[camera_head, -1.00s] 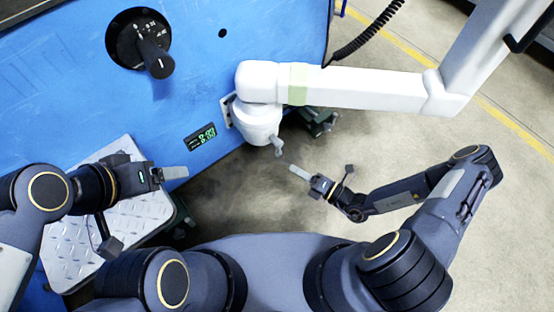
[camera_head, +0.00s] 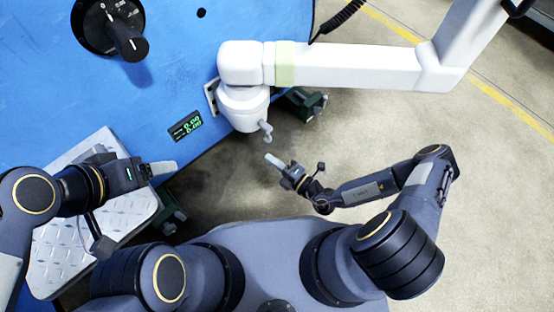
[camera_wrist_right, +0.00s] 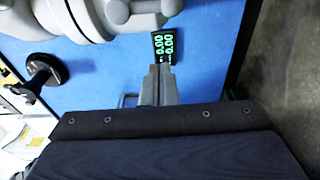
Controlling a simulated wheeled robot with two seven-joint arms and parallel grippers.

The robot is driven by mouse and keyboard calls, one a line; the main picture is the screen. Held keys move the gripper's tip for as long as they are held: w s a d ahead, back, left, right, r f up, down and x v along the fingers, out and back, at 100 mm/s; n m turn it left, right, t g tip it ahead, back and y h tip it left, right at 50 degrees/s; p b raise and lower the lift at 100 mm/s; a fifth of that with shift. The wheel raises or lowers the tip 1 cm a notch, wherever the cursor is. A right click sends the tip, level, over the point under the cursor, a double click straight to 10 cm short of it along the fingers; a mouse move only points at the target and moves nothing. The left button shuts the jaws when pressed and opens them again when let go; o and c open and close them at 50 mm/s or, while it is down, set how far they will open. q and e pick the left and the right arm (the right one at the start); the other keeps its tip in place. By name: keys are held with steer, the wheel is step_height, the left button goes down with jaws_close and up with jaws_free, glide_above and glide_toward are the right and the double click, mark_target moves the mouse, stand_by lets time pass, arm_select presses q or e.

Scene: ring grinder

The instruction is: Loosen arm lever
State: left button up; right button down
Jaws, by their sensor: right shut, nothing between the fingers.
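The arm lever (camera_head: 265,130) is a small grey handle under the joint of the white swing arm (camera_head: 345,65). It sticks out downward from the round white joint (camera_head: 243,108). My right gripper (camera_head: 270,158) is shut and empty, just below the lever in the head view and apart from it. In the right wrist view its fingers (camera_wrist_right: 158,85) are together, pointing at the blue panel. The white joint (camera_wrist_right: 100,15) fills the upper left there, and I cannot make out the lever. My left gripper (camera_head: 164,167) hovers over the metal step, its fingers overlapping in view.
The blue machine panel (camera_head: 60,100) carries a black knob (camera_head: 125,40) and a small green-digit display (camera_head: 185,127). A diamond-plate step (camera_head: 55,245) lies under my left arm. A coiled black cable (camera_head: 340,18) hangs above the white arm. The floor at right is clear.

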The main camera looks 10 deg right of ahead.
mark_target(266, 132)
steer(key=w+a+b, duration=0.1)
steer(key=w+b, duration=0.2)
steer(key=w, duration=0.3)
steer(key=shift+w+b, duration=0.3)
